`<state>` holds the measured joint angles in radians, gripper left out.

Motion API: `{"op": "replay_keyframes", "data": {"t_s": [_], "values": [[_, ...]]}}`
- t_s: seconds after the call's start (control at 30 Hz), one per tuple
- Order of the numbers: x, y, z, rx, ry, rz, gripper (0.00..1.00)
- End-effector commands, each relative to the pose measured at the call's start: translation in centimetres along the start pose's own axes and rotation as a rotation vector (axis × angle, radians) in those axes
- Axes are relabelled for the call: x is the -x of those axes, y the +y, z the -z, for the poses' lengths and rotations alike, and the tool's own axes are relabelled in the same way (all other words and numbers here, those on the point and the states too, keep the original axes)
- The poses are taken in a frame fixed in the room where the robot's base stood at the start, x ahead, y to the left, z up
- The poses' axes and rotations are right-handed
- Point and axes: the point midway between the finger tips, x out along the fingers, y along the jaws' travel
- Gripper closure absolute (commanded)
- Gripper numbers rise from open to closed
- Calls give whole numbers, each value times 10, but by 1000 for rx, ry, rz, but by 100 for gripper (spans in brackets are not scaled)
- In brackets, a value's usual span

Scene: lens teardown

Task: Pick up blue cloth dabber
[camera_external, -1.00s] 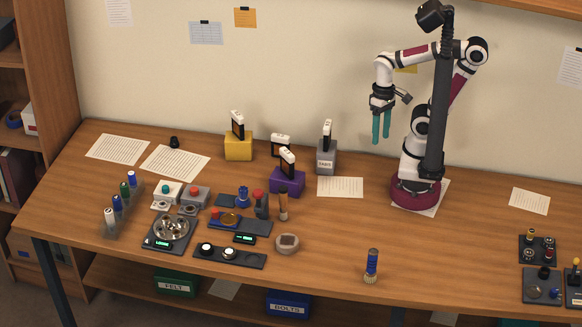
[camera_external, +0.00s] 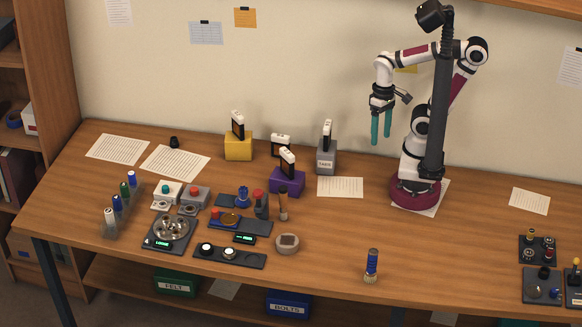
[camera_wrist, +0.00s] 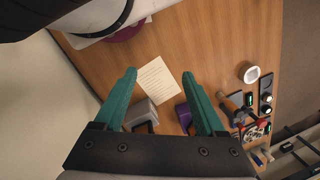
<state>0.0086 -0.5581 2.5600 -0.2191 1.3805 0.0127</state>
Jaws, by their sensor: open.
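My gripper (camera_external: 381,140) hangs open and empty, high above the back of the table. In the wrist view its two teal fingers (camera_wrist: 159,74) are spread wide with nothing between them. A short upright tool (camera_external: 371,265) with a blue body and a tan lower end stands alone near the front edge, below my gripper in the picture. A small blue knobbed piece (camera_external: 243,197) stands among the middle trays. I cannot tell which of these is the blue cloth dabber.
Yellow (camera_external: 238,147), purple (camera_external: 287,182) and grey (camera_external: 326,160) blocks holding upright cards stand at the back. Trays with parts (camera_external: 172,232) and a round pale dish (camera_external: 288,244) fill the left middle. Dark stands (camera_external: 537,250) sit far right. The right middle is mostly clear.

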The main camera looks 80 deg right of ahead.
Motion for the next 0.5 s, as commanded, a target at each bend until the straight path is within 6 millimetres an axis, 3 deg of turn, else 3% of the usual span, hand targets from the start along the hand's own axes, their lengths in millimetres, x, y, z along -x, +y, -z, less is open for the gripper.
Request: {"op": "replay_keyframes", "data": {"t_s": [0.23, 0.4, 0.5], "values": [[4, -1, 0, 0, 1, 1, 28], [49, -7, -3, 1, 7, 4, 28], [46, -26, 22, 102, 62, 32, 28]]}}
